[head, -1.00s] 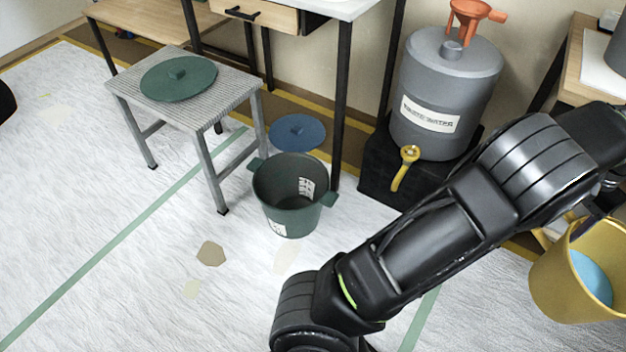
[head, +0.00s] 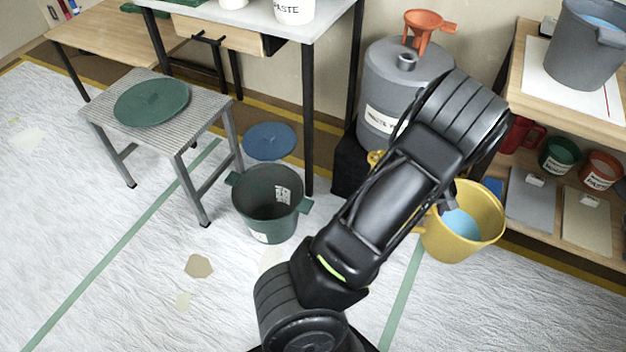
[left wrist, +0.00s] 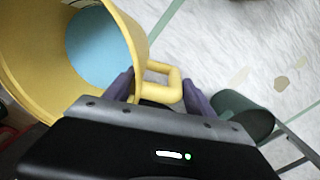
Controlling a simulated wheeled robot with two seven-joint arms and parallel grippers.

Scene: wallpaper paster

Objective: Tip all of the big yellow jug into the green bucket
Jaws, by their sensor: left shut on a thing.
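The big yellow jug (head: 476,236) hangs to the right of my left arm in the head view, with blue liquid inside. My left gripper (left wrist: 165,88) is shut on the jug's yellow handle (left wrist: 163,80), between its purple fingers in the left wrist view. In the head view the arm mostly hides the gripper. The green bucket (head: 270,212) stands open on the floor, left of the jug and apart from it. The bucket also shows at the right in the left wrist view (left wrist: 243,112). My right gripper is not in view.
A metal stool (head: 140,125) with a green lid (head: 152,102) stands left of the bucket. A blue lid (head: 270,141) lies behind the bucket. A grey wastewater drum (head: 385,70) with an orange funnel (head: 424,28) stands behind my arm. Shelves with pots are at the right.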

